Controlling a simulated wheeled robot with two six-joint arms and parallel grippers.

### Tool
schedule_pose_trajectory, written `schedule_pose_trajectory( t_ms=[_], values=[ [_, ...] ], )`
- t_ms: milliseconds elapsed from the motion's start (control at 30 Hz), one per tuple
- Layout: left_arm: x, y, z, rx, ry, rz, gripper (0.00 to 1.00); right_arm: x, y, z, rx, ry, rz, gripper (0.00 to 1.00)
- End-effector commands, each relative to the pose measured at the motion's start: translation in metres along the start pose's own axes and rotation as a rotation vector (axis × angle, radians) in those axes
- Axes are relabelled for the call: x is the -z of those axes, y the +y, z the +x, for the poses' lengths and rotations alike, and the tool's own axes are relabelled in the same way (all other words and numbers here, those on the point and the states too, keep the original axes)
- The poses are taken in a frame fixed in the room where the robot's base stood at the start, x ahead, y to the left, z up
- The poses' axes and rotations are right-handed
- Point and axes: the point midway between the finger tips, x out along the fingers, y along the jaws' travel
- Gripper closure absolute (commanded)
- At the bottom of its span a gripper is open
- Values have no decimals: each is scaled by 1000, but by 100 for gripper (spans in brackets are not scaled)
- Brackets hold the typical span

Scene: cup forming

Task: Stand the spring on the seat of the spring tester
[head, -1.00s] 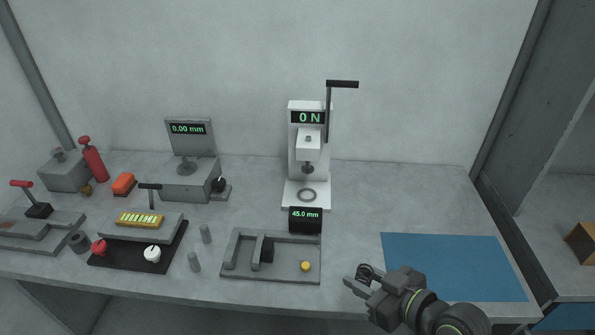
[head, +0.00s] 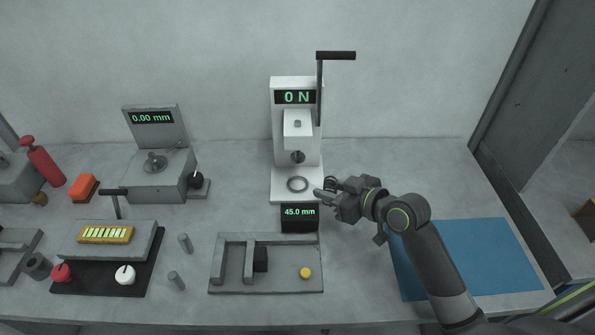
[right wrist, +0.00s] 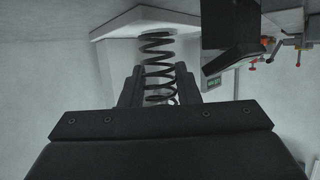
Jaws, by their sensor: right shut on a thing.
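The white spring tester (head: 282,135) stands at the back of the table. Its display reads 0 N and its lever is raised. Its seat (head: 298,184) is a grey ring on the white base, bare, below the plunger (head: 298,157). My right gripper (head: 328,190) is just right of the seat, over the right edge of the base. In the right wrist view, the gripper's fingers (right wrist: 158,90) are shut on a dark coil spring (right wrist: 157,62), which sticks out past them. In the head view the spring is small and partly hidden by the fingers. My left gripper is out of view.
A black 45.0 mm display block (head: 300,224) stands in front of the tester base. A grey tray (head: 228,290) with a yellow knob lies nearer. A blue mat (head: 490,255) is at right. A 0.00 mm gauge (head: 152,140) stands left.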

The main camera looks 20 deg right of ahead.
Motion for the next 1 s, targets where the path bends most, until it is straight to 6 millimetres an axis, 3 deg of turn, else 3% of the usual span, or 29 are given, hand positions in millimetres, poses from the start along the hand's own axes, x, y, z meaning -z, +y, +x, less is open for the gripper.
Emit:
schedule_pose_trajectory(
  t_ms=[100,200,433,633,767,1000],
  values=[
    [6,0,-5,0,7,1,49,15,-1,29,2,3,4,92],
    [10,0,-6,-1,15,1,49,20,-1,45,3,1,1,92],
    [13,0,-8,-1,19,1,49,27,-1,63,2,1,0,92],
    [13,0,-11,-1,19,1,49,41,-1,94,3,2,1,92],
    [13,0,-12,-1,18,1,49,26,-1,98,0,-3,1,92],
    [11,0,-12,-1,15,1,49,24,-1,99,0,-1,-1,92]
  ],
)
